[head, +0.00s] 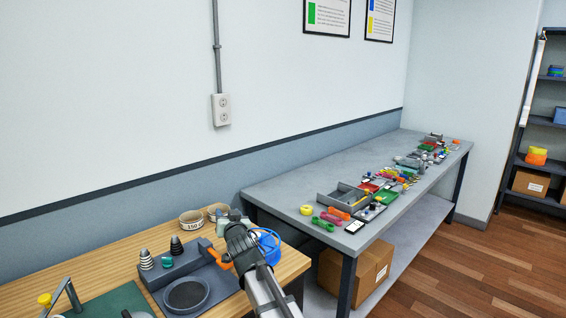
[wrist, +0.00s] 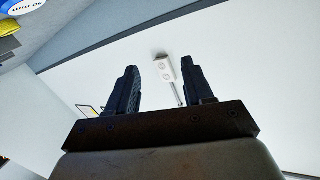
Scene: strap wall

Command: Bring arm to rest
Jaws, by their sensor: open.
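My arm (head: 268,287) reaches up from the bottom of the head view over the right end of the wooden bench (head: 288,262). In the wrist view my gripper (wrist: 160,72) shows two dark fingers standing apart. Nothing is between them; the pale wall and the outlet show behind. In the head view the dark end of the arm is seen, but its fingers are hard to make out.
A grey table (head: 290,186) with many small parts stands behind right. A wall outlet (head: 221,109) is above.

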